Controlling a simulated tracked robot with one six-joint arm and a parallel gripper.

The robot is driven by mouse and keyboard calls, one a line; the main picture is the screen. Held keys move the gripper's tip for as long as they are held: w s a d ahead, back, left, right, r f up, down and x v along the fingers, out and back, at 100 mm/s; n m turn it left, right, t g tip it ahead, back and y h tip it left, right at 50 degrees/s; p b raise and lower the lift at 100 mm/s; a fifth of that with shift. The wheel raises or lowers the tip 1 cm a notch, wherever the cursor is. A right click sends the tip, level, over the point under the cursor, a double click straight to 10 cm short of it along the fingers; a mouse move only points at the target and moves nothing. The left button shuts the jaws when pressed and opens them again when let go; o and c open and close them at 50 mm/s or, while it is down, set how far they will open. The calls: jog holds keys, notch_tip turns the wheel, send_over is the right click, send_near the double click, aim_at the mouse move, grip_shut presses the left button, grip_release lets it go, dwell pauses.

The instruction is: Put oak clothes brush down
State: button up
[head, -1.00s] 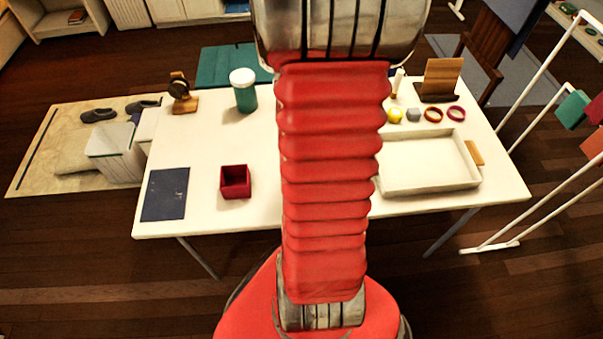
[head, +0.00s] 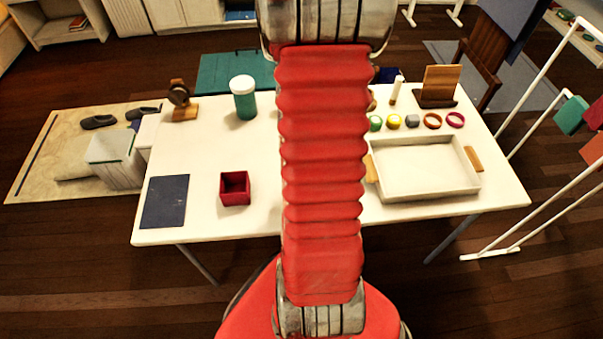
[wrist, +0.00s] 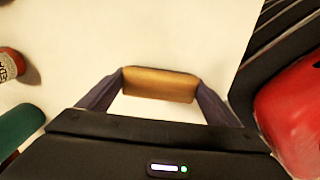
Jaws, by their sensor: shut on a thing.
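The oak clothes brush (wrist: 160,84) shows in the wrist view as a light brown wooden block between the two dark fingers of my gripper (wrist: 160,92). My gripper is shut on it. A plain pale surface lies behind the brush; I cannot tell whether the brush touches it. In the head view my red arm hides the gripper and the brush.
The white table (head: 300,225) bears a dark blue mat (head: 165,202), a red box (head: 235,188), a green jar with a white lid (head: 243,98) and a white tray (head: 425,190). Several small rings and a wooden stand (head: 440,86) sit at the back right. Clear table lies around the red box.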

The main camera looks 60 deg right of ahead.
jog(key=shift+f, duration=0.1)
jog(key=shift+f, duration=1.95)
jog(key=shift+f, duration=0.15)
jog(key=o, duration=1.2)
jog(key=shift+r, duration=6.15)
